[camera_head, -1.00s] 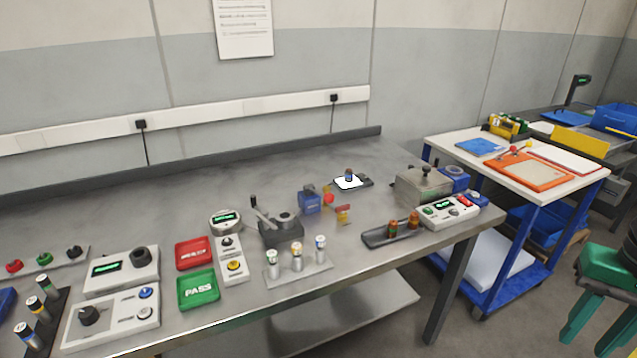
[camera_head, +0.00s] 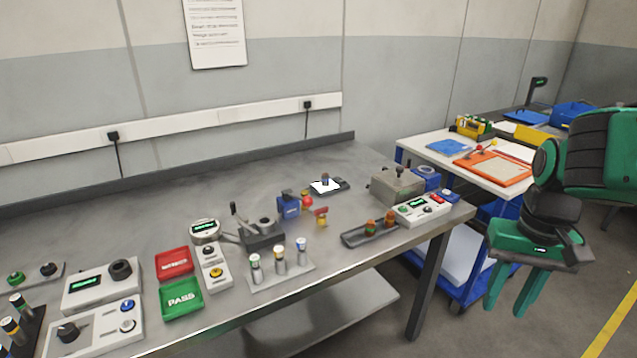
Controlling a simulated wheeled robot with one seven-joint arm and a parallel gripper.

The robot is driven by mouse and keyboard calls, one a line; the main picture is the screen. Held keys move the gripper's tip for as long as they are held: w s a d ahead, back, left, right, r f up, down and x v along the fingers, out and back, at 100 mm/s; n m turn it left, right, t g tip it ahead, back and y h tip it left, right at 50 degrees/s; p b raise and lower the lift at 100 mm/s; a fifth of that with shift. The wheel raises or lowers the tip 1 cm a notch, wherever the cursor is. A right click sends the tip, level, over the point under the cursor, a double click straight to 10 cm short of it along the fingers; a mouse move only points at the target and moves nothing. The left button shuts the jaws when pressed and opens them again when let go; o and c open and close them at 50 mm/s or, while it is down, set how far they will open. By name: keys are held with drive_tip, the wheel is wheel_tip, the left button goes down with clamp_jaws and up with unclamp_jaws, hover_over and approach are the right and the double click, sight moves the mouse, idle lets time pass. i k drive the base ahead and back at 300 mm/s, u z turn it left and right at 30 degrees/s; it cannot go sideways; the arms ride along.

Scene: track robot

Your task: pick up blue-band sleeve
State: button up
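Silver sleeves stand in a light grey rack (camera_head: 284,279) near the front edge of the steel bench. The rightmost one, a blue-band sleeve (camera_head: 301,252), is upright with a blue band near its top. My gripper (camera_head: 505,311) is at the right, well away from the rack and past the bench's right end. Its two green fingers point down and are spread apart, with nothing seen between them.
A dark rack (camera_head: 38,331) with more banded sleeves is cut off at the left edge. Red (camera_head: 173,263) and green (camera_head: 182,299) trays and control boxes stand left of the light rack. A dark tray (camera_head: 352,239) lies to its right. A blue cart (camera_head: 459,290) stands behind my gripper.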

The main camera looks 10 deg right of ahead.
sight(325, 181)
drive_tip(key=i, duration=0.95)
drive_tip(key=z, duration=0.05)
